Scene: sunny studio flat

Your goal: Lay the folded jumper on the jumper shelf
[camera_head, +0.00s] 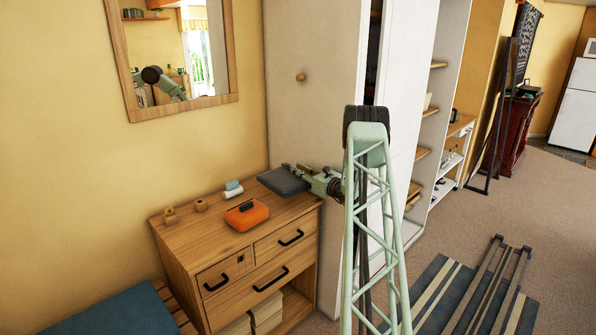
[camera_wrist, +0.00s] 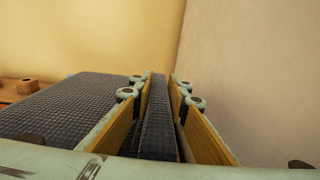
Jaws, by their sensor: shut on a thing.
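The folded jumper (camera_head: 283,181) is dark grey and shows at the back right corner of the wooden dresser top. In the wrist view the jumper (camera_wrist: 62,106) has a ribbed, woven look. My gripper (camera_head: 314,181) is shut on its right edge. In the wrist view a fold of the jumper runs between the two yellow-lined fingers of my gripper (camera_wrist: 157,98). I cannot tell whether the jumper rests on the dresser or hangs just above it. Pale shelves (camera_head: 433,105) stand right of the white wardrobe doors; I cannot tell which one is the jumper shelf.
The dresser (camera_head: 215,262) carries an orange case (camera_head: 246,215), rolled cloths (camera_head: 233,189) and small wooden blocks (camera_head: 170,215). A white wardrobe door (camera_head: 310,90) stands close behind my gripper. A dark gap (camera_head: 373,55) shows between the doors.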

